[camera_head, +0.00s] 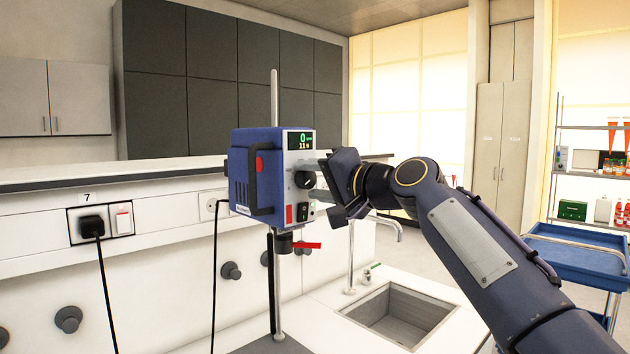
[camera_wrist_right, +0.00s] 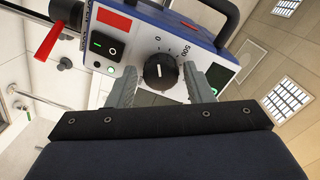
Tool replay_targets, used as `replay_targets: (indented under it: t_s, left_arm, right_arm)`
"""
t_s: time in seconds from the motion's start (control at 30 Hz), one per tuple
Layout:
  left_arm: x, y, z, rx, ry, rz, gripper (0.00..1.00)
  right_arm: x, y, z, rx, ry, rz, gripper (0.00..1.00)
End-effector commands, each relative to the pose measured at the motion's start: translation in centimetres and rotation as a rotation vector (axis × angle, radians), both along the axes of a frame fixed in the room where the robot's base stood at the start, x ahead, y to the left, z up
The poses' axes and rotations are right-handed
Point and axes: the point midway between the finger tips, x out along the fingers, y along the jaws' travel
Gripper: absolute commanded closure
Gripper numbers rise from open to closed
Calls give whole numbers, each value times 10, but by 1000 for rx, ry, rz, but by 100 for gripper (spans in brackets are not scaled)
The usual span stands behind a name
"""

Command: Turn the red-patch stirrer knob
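The blue stirrer (camera_head: 257,172) stands on its rod above the bench, with a red patch (camera_head: 289,214) low on its white front panel. Its black knob (camera_head: 304,179) sits under a small lit display. In the wrist view the knob (camera_wrist_right: 160,71) has a white pointer line directed roughly to the dial's 0 side, and the red patch (camera_wrist_right: 113,19) is up and left of it. My right gripper (camera_head: 318,178) is at the front panel. Its two grey fingers (camera_wrist_right: 168,83) are apart, one on each side of the knob, with gaps visible. My left gripper is not in view.
A black rocker switch with a green mark (camera_wrist_right: 106,46) is close to the left finger. A red lever (camera_head: 307,245) sticks out below the stirrer. A sink (camera_head: 398,314) and tap (camera_head: 385,222) lie beneath my right arm. A blue cart (camera_head: 577,257) stands at right.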

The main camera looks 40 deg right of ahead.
Motion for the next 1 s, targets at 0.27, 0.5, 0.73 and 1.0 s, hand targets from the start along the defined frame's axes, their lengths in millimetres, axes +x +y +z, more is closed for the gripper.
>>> replay_targets:
  t_s: [0.27, 0.5, 0.73, 1.0]
  left_arm:
    - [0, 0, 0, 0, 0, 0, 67]
    - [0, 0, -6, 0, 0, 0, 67]
    - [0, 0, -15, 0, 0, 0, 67]
    - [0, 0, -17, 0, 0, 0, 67]
  right_arm:
    - [0, 0, 1, 2, -3, -1, 44]
    - [-19, -2, 1, 1, -5, -2, 44]
    - [-59, -5, 2, 1, -6, -3, 44]
    - [-78, -7, 3, 2, -1, -1, 44]
